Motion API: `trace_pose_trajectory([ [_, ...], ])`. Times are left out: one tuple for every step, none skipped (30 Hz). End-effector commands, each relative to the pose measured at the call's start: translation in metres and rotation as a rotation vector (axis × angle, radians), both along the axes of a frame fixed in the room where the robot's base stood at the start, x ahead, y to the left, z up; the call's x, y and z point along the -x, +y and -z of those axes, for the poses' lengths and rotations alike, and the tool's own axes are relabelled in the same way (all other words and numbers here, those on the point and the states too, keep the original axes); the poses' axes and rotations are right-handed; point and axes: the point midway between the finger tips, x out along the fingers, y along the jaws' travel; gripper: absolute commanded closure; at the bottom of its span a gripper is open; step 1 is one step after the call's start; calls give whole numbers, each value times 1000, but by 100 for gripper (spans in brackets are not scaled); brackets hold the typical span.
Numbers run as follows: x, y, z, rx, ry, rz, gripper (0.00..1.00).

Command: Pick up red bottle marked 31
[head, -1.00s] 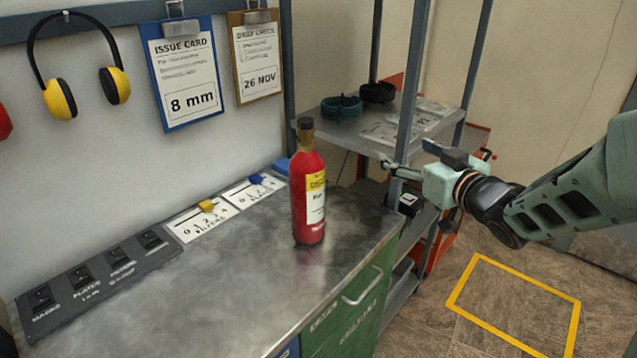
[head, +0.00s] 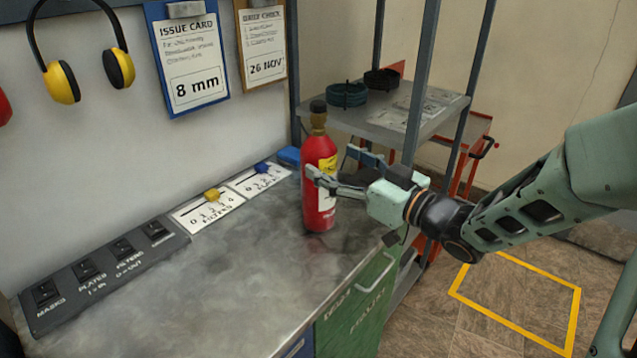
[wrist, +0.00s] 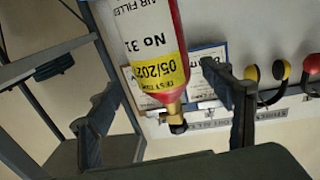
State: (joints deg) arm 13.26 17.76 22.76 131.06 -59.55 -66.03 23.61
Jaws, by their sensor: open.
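The red bottle (head: 319,215) stands upright on the grey metal bench top, with a dark cap and a yellow and white label. In the wrist view the bottle (wrist: 152,45) appears upside down, and its label reads No 31. My gripper (head: 333,163) is open at the bottle's upper body, reaching in from the right. In the head view one finger passes in front of the bottle and the other is on its far right side. In the wrist view the bottle shows between the two spread fingers (wrist: 170,90). I cannot tell whether either finger touches it.
A switch panel (head: 100,270) and two slider cards with a yellow knob (head: 211,194) and a blue knob (head: 262,168) lie along the wall. A blue block (head: 289,157) sits behind the bottle. A shelf rack (head: 425,118) stands to the right. The front bench top is clear.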

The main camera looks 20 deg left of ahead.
Motion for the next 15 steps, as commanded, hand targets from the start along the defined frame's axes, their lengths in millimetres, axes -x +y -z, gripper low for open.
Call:
trace_pose_trajectory([
  [-1, 6, 0, -1, 0, -3, 26],
  [-3, 10, -1, -2, 0, -3, 26],
  [-5, 16, -1, -2, -1, -4, 26],
  [-7, 20, -1, 0, -1, -4, 26],
  [-8, 24, -2, -2, -1, -3, 26],
  [-12, 30, -1, -2, -1, -3, 26],
  [-14, 34, -1, -1, 0, -4, 26],
  [-16, 37, -1, -1, 0, -3, 26],
  [-18, 40, -2, -2, -1, -2, 26],
  [-19, 41, -2, -2, -1, -1, 26],
  [-20, 42, -2, -1, 0, 0, 26],
  [-20, 42, -2, -1, 0, 0, 26],
  [-20, 42, -2, 0, 0, 1, 26],
  [-20, 42, -2, 0, 0, 1, 26],
  [-20, 42, -2, 0, 0, 1, 26],
])
